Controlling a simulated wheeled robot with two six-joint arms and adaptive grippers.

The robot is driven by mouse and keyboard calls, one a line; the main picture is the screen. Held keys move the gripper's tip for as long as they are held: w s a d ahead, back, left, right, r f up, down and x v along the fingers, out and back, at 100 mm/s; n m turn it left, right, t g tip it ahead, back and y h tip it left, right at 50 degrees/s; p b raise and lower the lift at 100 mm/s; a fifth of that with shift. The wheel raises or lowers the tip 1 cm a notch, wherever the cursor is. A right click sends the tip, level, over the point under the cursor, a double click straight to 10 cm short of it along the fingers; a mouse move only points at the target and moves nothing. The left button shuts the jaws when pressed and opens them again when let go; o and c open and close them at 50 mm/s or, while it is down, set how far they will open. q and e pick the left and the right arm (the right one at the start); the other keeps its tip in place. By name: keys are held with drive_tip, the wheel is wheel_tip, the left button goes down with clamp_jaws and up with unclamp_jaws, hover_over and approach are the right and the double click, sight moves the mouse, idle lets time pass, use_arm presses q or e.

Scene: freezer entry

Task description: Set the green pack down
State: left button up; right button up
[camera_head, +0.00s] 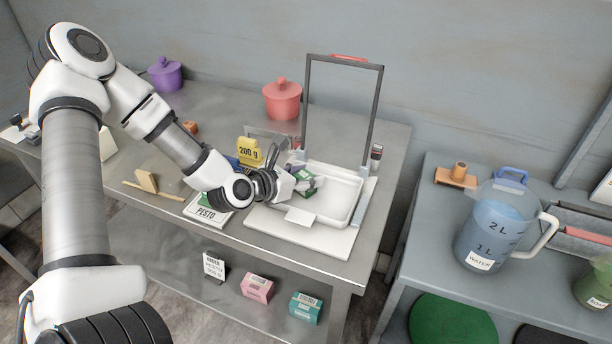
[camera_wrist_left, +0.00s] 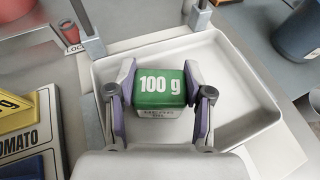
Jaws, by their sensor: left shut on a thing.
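The green pack (camera_head: 307,186) is between the fingers of my left gripper (camera_head: 292,183), over the white tray (camera_head: 352,210) in the head view. In the left wrist view the green pack (camera_wrist_left: 159,86) reads "100 g" on its upper face, and my left gripper (camera_wrist_left: 160,78) is shut on its two sides. The white tray (camera_wrist_left: 252,88) surrounds it there. The pack's underside is hidden, so I cannot tell whether it touches the tray floor. My right gripper is not in view.
A dark upright frame (camera_head: 378,108) stands at the tray's back. A yellow "200 g" pack (camera_head: 249,151) and a PESTO sign (camera_head: 206,212) are left of the tray. A red pot (camera_head: 282,103) stands behind. A water jug (camera_head: 492,232) is on the right-hand table.

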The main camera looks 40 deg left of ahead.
use_arm(q)
drive_tip(key=o, duration=1.2)
drive_tip(key=shift+r, duration=0.2)
drive_tip(key=shift+s+r, duration=0.1)
drive_tip(key=shift+s, duration=0.2)
drive_tip(key=p+v, duration=0.5)
drive_tip(key=v, duration=0.1)
drive_tip(key=shift+w+r+p, duration=0.1)
drive_tip(key=shift+r+p, duration=0.15)
drive_tip(key=shift+p, duration=0.15)
drive_tip(key=p+v, duration=0.1)
drive_tip(key=p, duration=0.2)
drive_tip(key=p+v, duration=0.2)
drive_tip(key=p, duration=0.1)
drive_tip(key=p+v, duration=0.2)
drive_tip(key=p, duration=0.1)
drive_tip(key=shift+s+f, duration=0.25)
drive_tip(key=shift+s, duration=0.05)
